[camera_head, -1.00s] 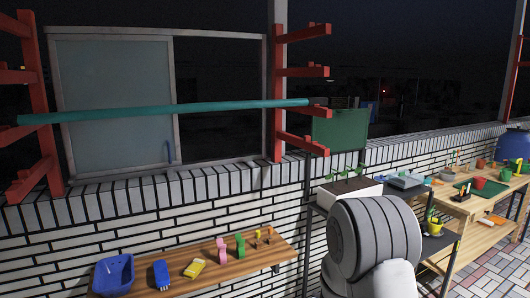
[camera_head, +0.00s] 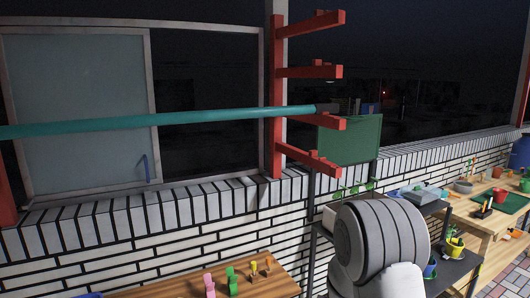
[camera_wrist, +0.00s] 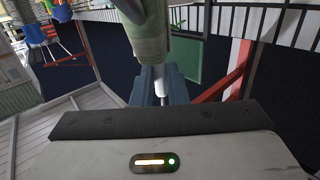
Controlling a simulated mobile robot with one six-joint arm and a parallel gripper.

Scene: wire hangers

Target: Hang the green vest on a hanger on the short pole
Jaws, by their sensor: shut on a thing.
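My gripper (camera_wrist: 160,92) shows in the wrist view with its fingers closed in around a pale piece. A grey-green thing, taken as the green vest (camera_wrist: 148,32), hangs beyond the fingertips. Only part of it shows, and I cannot make out its full shape or a hanger. In the head view my gripper and the vest are out of sight; only my thick grey arm is there. A teal pole (camera_head: 160,119) lies level across red rack arms. I cannot tell whether it is the short pole. No hangers are visible on it.
The red rack (camera_head: 277,90) has several arms sticking out right. A window (camera_head: 80,110) and white brick wall (camera_head: 170,242) are behind the pole. A wooden shelf (camera_head: 190,288) is low in front. A dark stand (camera_head: 462,268) and a wooden workbench (camera_head: 485,228) are at right.

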